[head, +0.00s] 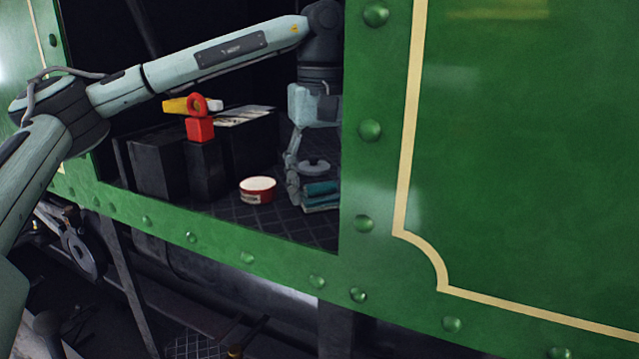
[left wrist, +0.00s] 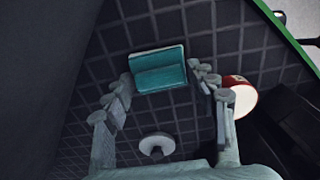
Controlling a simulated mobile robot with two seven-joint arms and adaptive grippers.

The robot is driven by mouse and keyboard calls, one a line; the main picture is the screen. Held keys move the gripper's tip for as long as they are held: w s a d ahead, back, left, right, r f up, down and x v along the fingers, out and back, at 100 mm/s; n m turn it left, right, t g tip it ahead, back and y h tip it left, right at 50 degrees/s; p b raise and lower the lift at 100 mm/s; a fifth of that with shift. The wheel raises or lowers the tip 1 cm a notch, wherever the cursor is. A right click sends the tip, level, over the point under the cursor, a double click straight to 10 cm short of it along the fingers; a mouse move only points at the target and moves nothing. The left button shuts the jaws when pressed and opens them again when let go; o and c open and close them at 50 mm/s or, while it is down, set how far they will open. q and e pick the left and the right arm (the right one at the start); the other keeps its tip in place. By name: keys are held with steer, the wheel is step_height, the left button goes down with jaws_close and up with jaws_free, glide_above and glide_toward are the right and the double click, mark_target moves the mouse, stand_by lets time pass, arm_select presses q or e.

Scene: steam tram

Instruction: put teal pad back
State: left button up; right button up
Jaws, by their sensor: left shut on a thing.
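The teal pad (head: 322,187) is a blocky teal piece low inside the dark cab opening, partly cut off by the green panel's edge. In the left wrist view the teal pad (left wrist: 160,68) lies between my fingertips, with a lighter and a darker face showing. My left gripper (head: 312,192) points down into the cab and is shut on the teal pad; it also shows in the left wrist view (left wrist: 166,76). I cannot tell whether the pad touches the floor. My right gripper is in neither view.
A red tin with a cream top (head: 258,190) stands on the patterned floor (head: 225,205). A grey round thing (head: 314,166) shows near my gripper. A red block (head: 200,129) with a ring and a pale sheet (head: 245,117) sit on dark boxes. The green riveted panel (head: 520,180) borders the opening.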

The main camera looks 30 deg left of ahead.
arm_select(q)
steer(key=shift+f, duration=0.1)
steer(key=o, duration=1.2)
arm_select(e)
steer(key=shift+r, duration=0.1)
arm_select(q)
step_height(320, 180, up, 8)
steer(key=shift+f+p, duration=0.1)
steer(key=shift+p, duration=0.5)
steer(key=shift+r+p, duration=0.7)
steer(key=shift+r, duration=1.5)
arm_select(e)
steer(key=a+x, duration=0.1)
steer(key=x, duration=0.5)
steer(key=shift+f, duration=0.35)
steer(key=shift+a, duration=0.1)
